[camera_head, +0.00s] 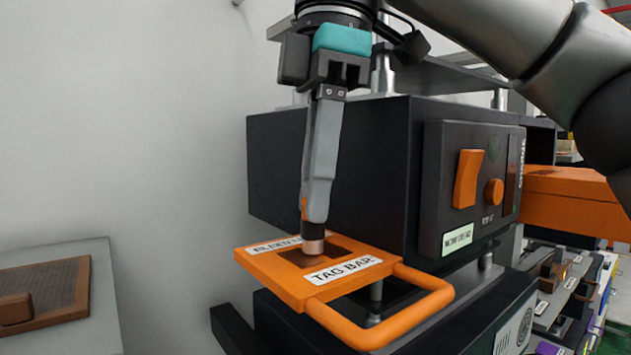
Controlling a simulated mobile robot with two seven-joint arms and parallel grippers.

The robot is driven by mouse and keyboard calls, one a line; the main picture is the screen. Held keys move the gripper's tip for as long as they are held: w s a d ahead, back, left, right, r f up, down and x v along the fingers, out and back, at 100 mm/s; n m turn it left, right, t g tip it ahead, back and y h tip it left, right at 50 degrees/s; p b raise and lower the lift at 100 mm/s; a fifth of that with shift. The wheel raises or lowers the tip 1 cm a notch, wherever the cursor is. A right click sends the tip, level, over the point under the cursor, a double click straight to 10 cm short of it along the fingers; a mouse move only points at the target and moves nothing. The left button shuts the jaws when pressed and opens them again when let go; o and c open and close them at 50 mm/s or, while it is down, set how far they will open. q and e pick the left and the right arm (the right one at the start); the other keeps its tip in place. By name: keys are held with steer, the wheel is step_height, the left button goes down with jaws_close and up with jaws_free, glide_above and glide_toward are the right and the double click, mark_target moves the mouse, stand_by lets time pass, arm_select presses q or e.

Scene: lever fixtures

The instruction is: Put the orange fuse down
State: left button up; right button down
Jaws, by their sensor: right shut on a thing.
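My right gripper (316,215) points down from the top of the view, its fingers seen nearly edge-on. It is shut on the orange fuse. Only a sliver of orange shows beside the fingertips, and a copper-coloured metal end (313,245) shows below them; the fingers hide the rest. The fuse is upright over the dark recess of an orange tray (290,280) with a loop handle and a "TAG BAR" label. Whether its lower end touches the recess floor I cannot tell. My left gripper is not in view.
A black cabinet (335,165) with an orange rocker switch (468,178) and an orange knob (494,192) stands right behind the tray. A brown panel (45,290) on a grey board lies at the left. An orange box (570,203) is at the right.

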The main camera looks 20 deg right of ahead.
steer(key=shift+f, duration=0.2)
steer(key=c, duration=0.8)
jaws_free()
steer(key=shift+r, duration=0.15)
steer(key=shift+d+r, duration=0.15)
steer(key=shift+r, duration=1.4)
steer(key=shift+d+r, duration=0.15)
steer(key=shift+r, duration=1.4)
steer(key=shift+d+r, duration=0.15)
steer(key=shift+r, duration=0.5)
